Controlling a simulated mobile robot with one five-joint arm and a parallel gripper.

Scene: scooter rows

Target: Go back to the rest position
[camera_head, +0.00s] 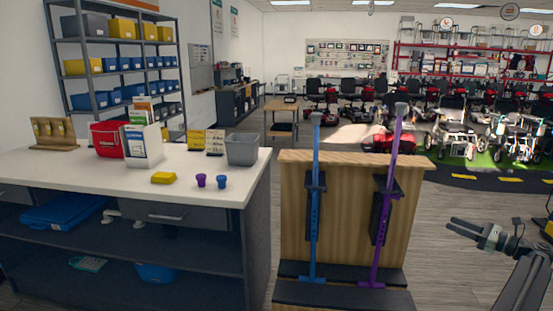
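My gripper (464,228) is at the lower right, on the end of my arm, pointing left. Its two dark fingers look slightly apart, with nothing visible between them. It hangs over bare floor to the right of a wooden stand (350,165), apart from it. The stand holds a blue cane (315,205) and a purple cane (384,215), both upright, the purple one leaning slightly. Most of my arm's base is cut off by the frame edge.
A white-topped counter (110,183) on the left bears a grey bin (242,149), a red basket (107,139), a yellow sponge-like block (163,178), a purple cup (201,181) and a blue cup (222,182). Scooters and wheelchairs (453,125) stand behind. Grey floor (455,200) is clear at right.

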